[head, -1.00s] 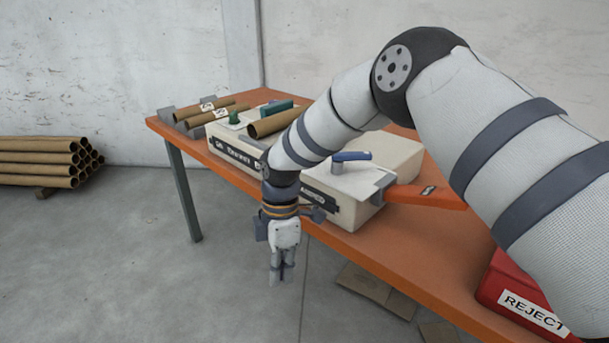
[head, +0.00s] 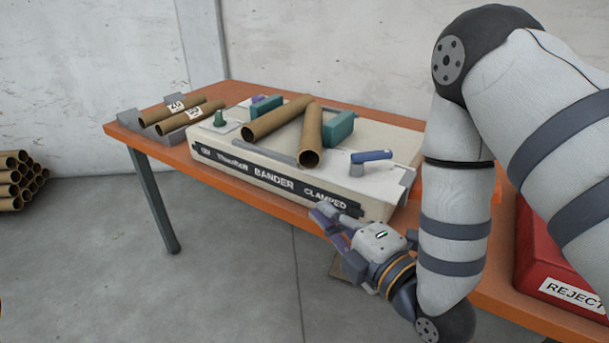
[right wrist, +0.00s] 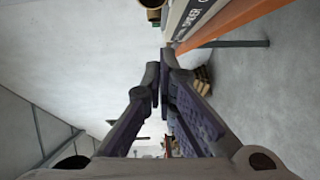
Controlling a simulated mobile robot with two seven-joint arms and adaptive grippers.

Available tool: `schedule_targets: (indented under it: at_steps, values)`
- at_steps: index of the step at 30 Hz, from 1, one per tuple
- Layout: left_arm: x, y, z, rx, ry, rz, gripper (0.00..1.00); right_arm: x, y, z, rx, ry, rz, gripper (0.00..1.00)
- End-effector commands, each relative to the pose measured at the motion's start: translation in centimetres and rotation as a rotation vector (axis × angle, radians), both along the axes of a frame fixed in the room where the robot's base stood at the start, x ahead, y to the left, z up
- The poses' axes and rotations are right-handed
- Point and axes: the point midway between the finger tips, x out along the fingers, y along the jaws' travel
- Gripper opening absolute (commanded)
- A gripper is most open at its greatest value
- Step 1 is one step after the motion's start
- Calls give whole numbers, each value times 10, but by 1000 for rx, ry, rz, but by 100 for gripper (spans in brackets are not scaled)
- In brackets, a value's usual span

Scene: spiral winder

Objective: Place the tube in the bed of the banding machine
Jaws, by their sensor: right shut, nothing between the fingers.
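The cream banding machine (head: 270,178), marked BANDER and CLAMPED on its front, stands on the orange table. Two brown cardboard tubes lie on its top: a left tube (head: 275,118) slanting across, and a right tube (head: 310,135) with its open end towards me. Their far ends are close together; I cannot tell whether they touch or how either sits in the bed. My right gripper (head: 322,216) is shut and empty, low in front of the machine's right front corner. In the right wrist view its fingers (right wrist: 160,76) are together. My left gripper is not in view.
Teal blocks (head: 338,128), a green knob (head: 219,118) and a blue handle (head: 371,156) stand on the machine. Two labelled tubes (head: 190,117) rest in a grey rack at left. A red REJECT bin (head: 552,262) is at right. Stacked tubes (head: 14,182) lie on the floor.

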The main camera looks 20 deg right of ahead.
Motion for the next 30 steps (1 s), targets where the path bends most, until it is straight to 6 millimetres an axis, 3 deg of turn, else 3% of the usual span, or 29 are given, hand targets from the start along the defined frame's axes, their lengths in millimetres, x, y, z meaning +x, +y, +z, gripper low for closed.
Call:
schedule_targets:
  at_steps: [2,5,17,19,24,30]
  values:
    - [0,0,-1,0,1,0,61,5,1,11,-30,-50,3,0]
    - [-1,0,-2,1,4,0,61,16,4,12,-34,-57,3,0]
    - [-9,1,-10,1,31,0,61,99,23,8,-32,-49,0,0]
    - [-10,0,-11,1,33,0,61,111,17,9,-32,-50,-1,0]
    - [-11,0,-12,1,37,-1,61,129,6,10,-31,-48,1,0]
    - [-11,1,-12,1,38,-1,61,134,3,11,-32,-48,3,0]
